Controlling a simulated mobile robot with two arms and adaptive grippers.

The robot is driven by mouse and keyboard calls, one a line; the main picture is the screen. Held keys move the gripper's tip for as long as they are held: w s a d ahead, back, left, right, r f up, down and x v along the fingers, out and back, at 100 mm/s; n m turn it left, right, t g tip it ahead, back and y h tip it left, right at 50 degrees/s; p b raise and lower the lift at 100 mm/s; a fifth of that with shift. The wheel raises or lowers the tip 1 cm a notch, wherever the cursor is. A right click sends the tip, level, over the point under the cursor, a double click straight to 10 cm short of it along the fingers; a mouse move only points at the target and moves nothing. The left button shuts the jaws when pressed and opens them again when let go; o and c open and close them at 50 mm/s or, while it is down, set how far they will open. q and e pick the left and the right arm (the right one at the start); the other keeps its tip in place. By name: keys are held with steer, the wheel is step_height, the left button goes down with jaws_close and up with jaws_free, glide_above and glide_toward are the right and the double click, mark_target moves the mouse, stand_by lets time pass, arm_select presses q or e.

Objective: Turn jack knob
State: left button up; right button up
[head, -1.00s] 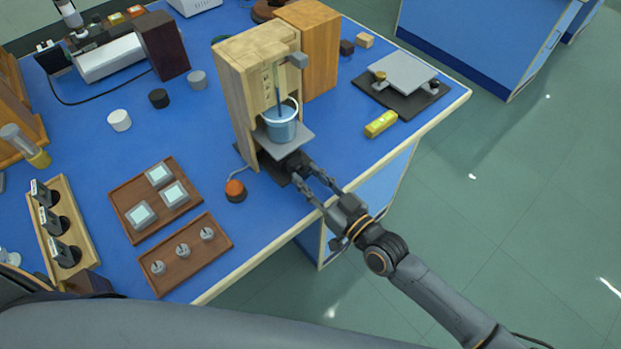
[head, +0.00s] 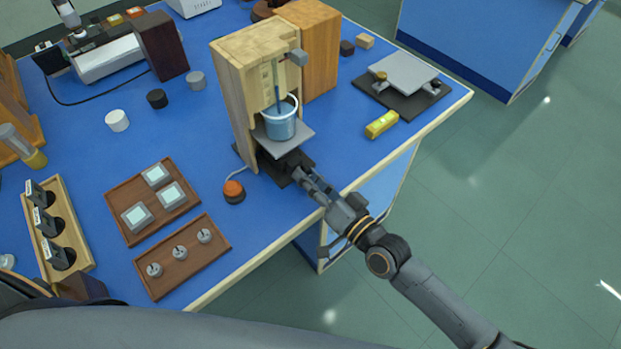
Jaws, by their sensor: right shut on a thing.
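A lab jack with a grey top plate (head: 290,141) stands in the front of a wooden stand (head: 238,85) on the blue bench. A blue cup of liquid (head: 281,124) sits on the plate, with a thin blue rod reaching down into it. My right gripper (head: 302,176) is at the jack's front, low near the bench edge. Its fingers are close together, shut on the jack's knob, which the fingers mostly hide. My left gripper is not in view.
An orange button (head: 234,191) sits just left of the jack. Trays with glass-topped blocks (head: 128,227) and small weights (head: 165,291) lie at front left. A yellow block (head: 382,124) and a second plate on a black base (head: 392,99) are to the right.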

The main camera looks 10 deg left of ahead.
stand_by(0.4)
steer(key=o, duration=1.1)
steer(key=shift+o, duration=0.2)
